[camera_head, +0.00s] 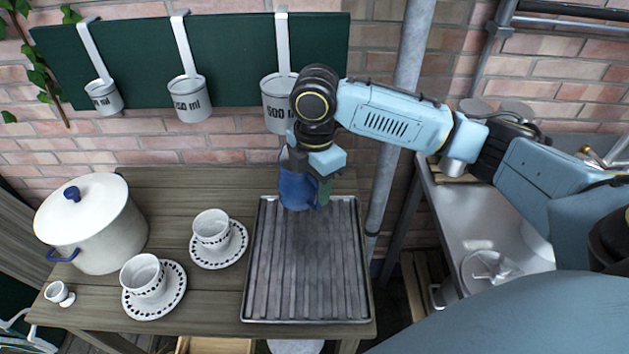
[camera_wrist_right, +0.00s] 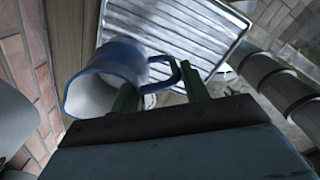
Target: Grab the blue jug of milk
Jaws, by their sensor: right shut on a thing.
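The blue jug (camera_head: 297,188) is at the back of the ribbed metal tray (camera_head: 307,270), below my right gripper (camera_head: 318,178). In the right wrist view the jug (camera_wrist_right: 115,65) shows its blue outside, white inside and a loop handle. My right gripper (camera_wrist_right: 160,98) is shut on the jug, with its green fingers at the handle side. The handle loop lies between the fingers in that view. I cannot tell whether the jug's base touches the tray. The gripper hides part of the jug in the head view. My left gripper is not in view.
A white pot (camera_head: 98,230) with a lid stands at the left of the wooden table. Two white cups (camera_head: 212,228) on dotted saucers and an egg cup (camera_head: 57,292) stand nearby. Measuring cups (camera_head: 190,100) hang behind. A grey pole (camera_head: 400,110) rises right of the tray.

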